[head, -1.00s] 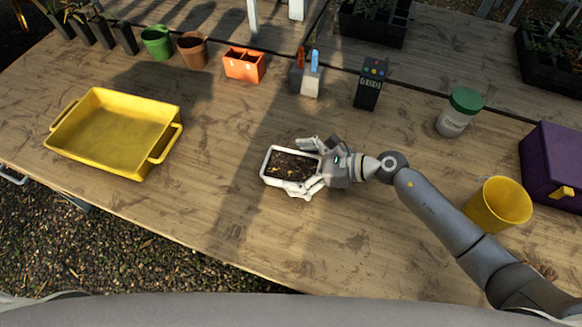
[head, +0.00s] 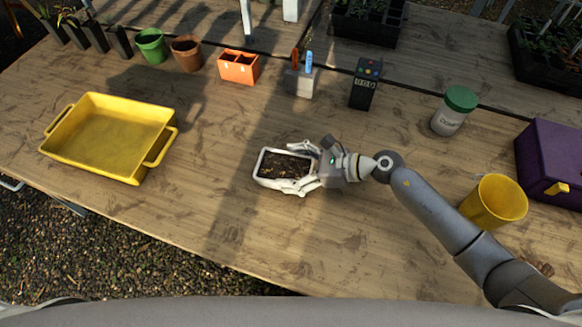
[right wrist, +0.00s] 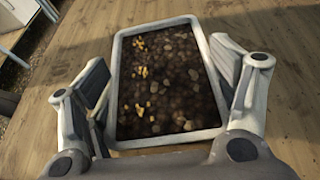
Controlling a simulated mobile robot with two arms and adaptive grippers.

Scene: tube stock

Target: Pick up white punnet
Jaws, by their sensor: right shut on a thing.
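The white punnet (head: 259,170) is a small rectangular white tub of dark soil with a few yellowish bits, at the middle of the wooden table in the head view. My right gripper (head: 298,170) reaches in from the right and is shut on it, one finger against each long side. In the right wrist view the punnet's white rim (right wrist: 118,75) lies between the fingers of the right gripper (right wrist: 168,90). I cannot tell whether its base touches the table. My left gripper is not in view.
A yellow tray (head: 105,135) with handles stands at the left. A yellow pot (head: 492,203), a purple box (head: 550,160) and a green-lidded jar (head: 452,110) stand at the right. Pots, an orange container (head: 239,67) and a black device (head: 364,85) line the back. The table around the punnet is clear.

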